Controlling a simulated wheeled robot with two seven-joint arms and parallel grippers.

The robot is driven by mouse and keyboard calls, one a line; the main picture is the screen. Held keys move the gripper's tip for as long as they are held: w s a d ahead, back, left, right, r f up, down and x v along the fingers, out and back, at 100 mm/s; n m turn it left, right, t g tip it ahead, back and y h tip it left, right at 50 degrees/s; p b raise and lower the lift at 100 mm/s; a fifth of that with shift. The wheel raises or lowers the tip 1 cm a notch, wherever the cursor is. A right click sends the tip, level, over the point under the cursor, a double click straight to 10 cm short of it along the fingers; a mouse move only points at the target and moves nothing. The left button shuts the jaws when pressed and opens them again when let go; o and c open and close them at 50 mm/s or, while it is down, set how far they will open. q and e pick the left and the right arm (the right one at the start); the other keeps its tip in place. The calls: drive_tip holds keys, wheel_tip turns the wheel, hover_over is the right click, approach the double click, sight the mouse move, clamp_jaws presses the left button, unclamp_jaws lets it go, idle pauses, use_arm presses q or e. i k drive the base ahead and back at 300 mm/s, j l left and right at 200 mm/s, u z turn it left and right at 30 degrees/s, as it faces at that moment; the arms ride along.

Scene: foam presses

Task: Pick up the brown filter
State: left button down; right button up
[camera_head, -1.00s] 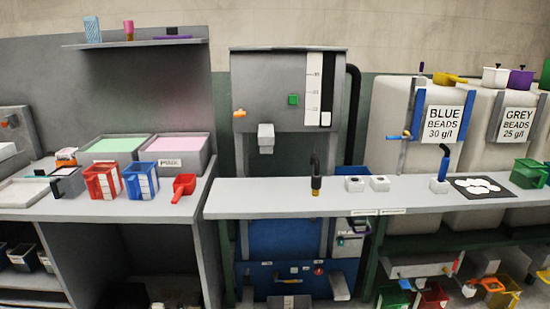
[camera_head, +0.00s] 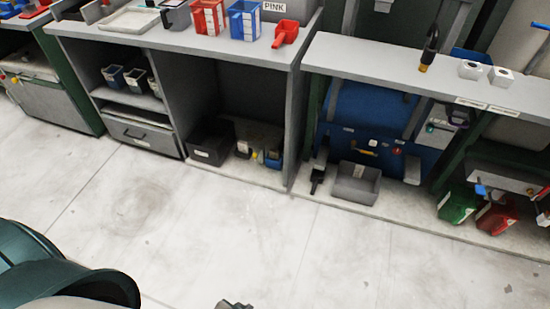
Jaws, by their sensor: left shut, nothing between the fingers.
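I cannot make out a brown filter for certain in this view. A black upright piece with an amber-brown end (camera_head: 428,50) stands at the right bench; I cannot tell whether it is a filter. The tip of my left gripper (camera_head: 235,305) just shows at the bottom edge, over the pale floor. It is shut and empty, far from the benches, and most of it is cut off by the frame. My right gripper is not in view.
The left bench holds a red bin (camera_head: 208,17), a blue bin (camera_head: 244,20) and a red scoop (camera_head: 286,34). Dark bins (camera_head: 210,142) and a grey open tray (camera_head: 356,184) sit low down. Green (camera_head: 458,204) and red (camera_head: 497,216) containers are at right. The floor is clear.

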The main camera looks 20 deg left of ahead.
sight(274, 154)
drive_tip(key=i+j, duration=0.25)
drive_tip(key=i, duration=0.2)
drive_tip(key=i+j, duration=0.25)
drive_tip(key=i, duration=0.25)
drive_tip(key=i+j+u, duration=0.1)
drive_tip(key=i+j, duration=0.15)
drive_tip(key=i, duration=0.2)
drive_tip(key=i+j, duration=0.2)
drive_tip(key=i, duration=0.3)
